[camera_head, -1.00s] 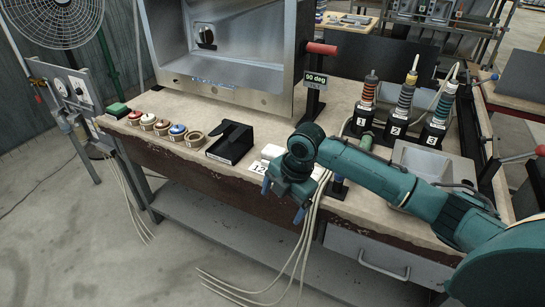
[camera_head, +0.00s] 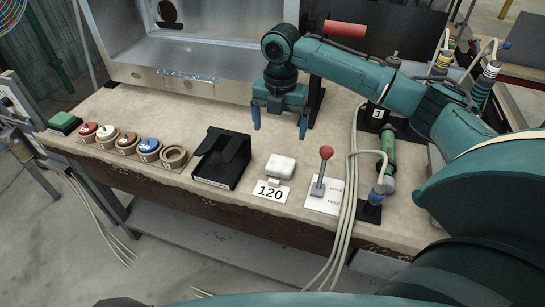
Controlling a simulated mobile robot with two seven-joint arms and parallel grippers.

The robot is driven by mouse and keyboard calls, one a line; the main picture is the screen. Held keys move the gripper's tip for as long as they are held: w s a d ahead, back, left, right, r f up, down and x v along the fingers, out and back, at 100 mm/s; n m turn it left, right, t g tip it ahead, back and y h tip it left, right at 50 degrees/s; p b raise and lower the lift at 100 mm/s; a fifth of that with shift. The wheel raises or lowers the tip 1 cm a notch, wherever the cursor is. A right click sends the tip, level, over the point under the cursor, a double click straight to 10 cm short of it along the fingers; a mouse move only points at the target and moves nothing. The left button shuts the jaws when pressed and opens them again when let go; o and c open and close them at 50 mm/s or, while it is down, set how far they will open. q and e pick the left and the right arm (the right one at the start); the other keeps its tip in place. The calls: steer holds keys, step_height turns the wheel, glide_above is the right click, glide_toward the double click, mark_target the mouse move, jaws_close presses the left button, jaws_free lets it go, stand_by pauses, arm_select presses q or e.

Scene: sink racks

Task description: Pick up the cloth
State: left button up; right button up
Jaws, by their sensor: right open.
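A small white folded pad (camera_head: 281,167), which looks like the cloth, lies on the bench behind a card marked 120 (camera_head: 271,192). My right gripper (camera_head: 280,124) hangs behind the pad, fingers pointing down and spread apart. It holds nothing, and a strip of bare bench shows between its fingertips and the pad. I cannot tell its exact height above the bench. My left gripper is out of view.
A black tray-like holder (camera_head: 222,158) stands left of the pad. A red-knobbed lever (camera_head: 322,172) and hanging cables (camera_head: 347,190) are to its right. A metal cabinet (camera_head: 195,80) stands behind.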

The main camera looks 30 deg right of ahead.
mark_target(281, 163)
steer(key=f, duration=1.2)
steer(key=shift+s+b, duration=0.35)
steer(key=shift+s, duration=0.05)
steer(key=shift+c, duration=0.2)
steer(key=c, duration=1)
step_height(281, 163, up, 10)
steer(key=shift+r+p, duration=0.1)
steer(key=shift+p, duration=0.3)
steer(key=o, duration=0.4)
steer(key=c, duration=0.3)
